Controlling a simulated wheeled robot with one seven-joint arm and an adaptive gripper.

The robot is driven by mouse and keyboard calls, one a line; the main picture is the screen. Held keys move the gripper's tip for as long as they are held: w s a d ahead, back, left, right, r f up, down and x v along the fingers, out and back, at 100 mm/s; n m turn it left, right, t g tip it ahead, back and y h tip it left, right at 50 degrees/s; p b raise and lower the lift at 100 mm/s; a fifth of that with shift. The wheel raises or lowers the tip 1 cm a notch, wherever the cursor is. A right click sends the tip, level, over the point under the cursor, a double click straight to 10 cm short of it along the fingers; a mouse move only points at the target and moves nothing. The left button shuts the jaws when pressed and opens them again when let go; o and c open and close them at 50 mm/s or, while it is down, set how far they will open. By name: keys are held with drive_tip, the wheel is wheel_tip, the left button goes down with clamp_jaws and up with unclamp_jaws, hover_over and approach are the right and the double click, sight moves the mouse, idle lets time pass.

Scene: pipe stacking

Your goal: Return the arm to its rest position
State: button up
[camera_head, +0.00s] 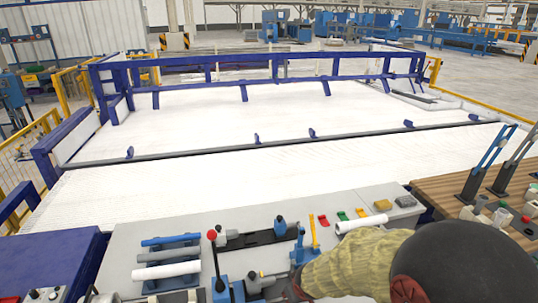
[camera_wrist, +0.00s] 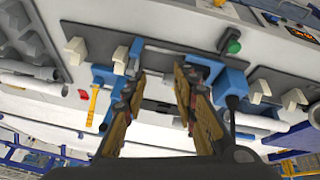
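My gripper (camera_wrist: 160,74) shows in the wrist view with its two fingers spread apart and nothing between them. It hangs over the workbench fixtures, with blue clamp parts (camera_wrist: 200,68) close to the fingertips. In the head view my arm reaches in from the bottom right, and my gripper cannot be made out there. Blue, grey and white pipes (camera_head: 168,270) lie side by side on the left of the grey workbench (camera_head: 130,240). Another short white pipe (camera_head: 362,223) lies near my arm.
A red-knobbed lever (camera_head: 213,235) and a blue clamp (camera_head: 281,226) stand on the bench. Upright levers (camera_head: 485,165) rise from a wooden panel at right. Behind lies a wide white bed (camera_head: 270,115) with blue rails, clear of loose objects. Yellow fencing (camera_head: 30,150) stands at left.

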drive_tip(key=s+d+r+m+b, duration=0.2)
drive_tip(key=s+d+r+b, duration=0.2)
drive_tip(key=s+r, duration=0.4)
drive_tip(key=s+d+r+m+b, duration=0.3)
drive_tip(key=s+d+r, duration=0.4)
drive_tip(key=s, duration=0.8)
drive_tip(key=shift+r+m+h+b, duration=0.3)
drive_tip(key=shift+r+h+b, duration=0.1)
drive_tip(key=shift+r+b, duration=0.5)
drive_tip(key=shift+s, duration=0.1)
